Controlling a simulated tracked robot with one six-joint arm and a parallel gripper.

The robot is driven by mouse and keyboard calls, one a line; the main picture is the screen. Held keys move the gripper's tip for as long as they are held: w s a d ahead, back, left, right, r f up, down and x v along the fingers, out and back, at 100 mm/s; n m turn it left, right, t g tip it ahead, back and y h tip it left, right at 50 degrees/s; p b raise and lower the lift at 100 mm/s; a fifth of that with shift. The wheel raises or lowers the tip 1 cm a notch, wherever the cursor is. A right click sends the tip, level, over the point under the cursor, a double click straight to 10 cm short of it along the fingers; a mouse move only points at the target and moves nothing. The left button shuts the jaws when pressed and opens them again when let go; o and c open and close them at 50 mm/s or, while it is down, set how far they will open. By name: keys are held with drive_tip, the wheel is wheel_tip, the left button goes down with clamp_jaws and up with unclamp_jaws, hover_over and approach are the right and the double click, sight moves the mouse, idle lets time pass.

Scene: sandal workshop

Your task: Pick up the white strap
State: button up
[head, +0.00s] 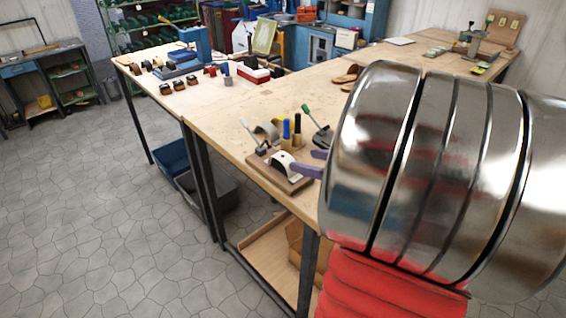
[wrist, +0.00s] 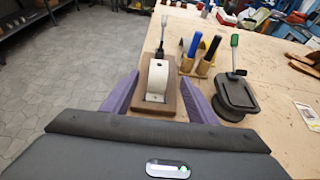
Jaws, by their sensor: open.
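The white strap (head: 283,163) stands as an arch on a brown wooden block (head: 291,186) near the table's left edge. In the wrist view the strap (wrist: 157,78) is upright at the middle, on the block (wrist: 171,108). My gripper (wrist: 159,80) is open, with one purple finger to the left of the block and one to the right. In the head view my gripper (head: 303,161) comes in from the right, beside the strap. Whether the fingers touch the block cannot be told. My arm hides the table to the right.
A toggle clamp with a white handle (wrist: 163,33) is just behind the strap. Blue and black handled tools (wrist: 194,45) stand in a holder to its right. A dark fixture with a green knob (wrist: 234,93) is close to the right finger. Sandals (head: 347,75) lie farther back.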

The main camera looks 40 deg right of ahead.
sight(284, 157)
drive_tip(key=shift+x, duration=3.3)
drive_tip(key=shift+x, duration=2.6)
drive_tip(key=shift+f, duration=0.2)
drive_tip(key=shift+c, duration=0.3)
drive_tip(key=c, duration=1)
